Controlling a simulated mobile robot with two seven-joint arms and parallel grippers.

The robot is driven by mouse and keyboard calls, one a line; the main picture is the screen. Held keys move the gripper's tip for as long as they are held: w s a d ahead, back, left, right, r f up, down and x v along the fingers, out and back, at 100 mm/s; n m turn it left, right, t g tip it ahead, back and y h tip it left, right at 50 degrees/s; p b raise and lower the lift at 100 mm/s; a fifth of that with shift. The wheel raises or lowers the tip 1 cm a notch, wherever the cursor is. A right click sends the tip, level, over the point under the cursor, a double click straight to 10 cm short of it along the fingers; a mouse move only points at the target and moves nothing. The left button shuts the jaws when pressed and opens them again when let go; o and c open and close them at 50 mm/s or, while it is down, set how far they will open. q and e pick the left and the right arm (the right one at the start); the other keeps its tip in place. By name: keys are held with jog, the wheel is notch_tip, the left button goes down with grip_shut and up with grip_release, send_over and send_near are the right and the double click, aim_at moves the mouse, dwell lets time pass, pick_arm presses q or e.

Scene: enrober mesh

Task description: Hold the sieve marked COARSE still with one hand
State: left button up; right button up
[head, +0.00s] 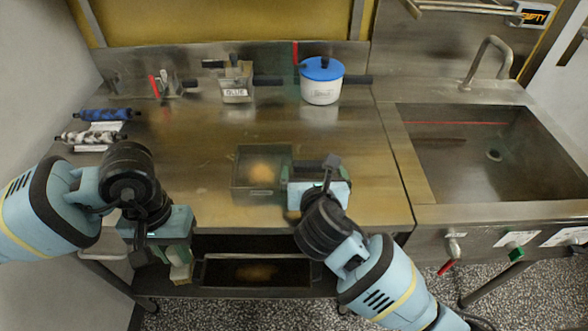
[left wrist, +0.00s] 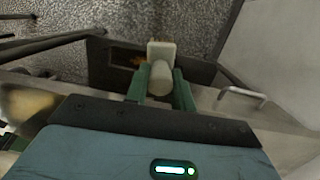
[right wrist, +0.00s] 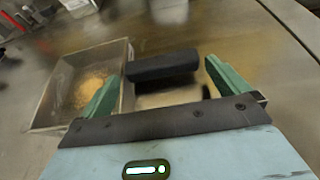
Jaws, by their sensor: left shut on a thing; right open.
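A square, open metal box-like sieve (head: 240,180) with orange-brown crumbs in it sits on the steel table; I read no COARSE mark on it. Its walls also show at the left of the right wrist view (right wrist: 48,112). A black handle (right wrist: 160,67) beside it lies between and slightly beyond the fingertips of my open right gripper (right wrist: 160,82). My right gripper (head: 308,174) partly hides that handle in the head view. My left gripper (head: 180,258) is shut on a pale, blocky thing (left wrist: 160,75), held near the table's front edge.
A tray (head: 205,272) with brown crumbs sits below the tabletop. A blue-lidded white pot (head: 321,92) and a labelled small container (head: 236,94) stand at the back. Two rollers, blue (head: 108,114) and mottled white (head: 90,138), lie left. The sink (head: 470,165) is right. The table's middle is mostly clear.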

jog(key=shift+x, duration=0.8)
jog(key=c, duration=0.8)
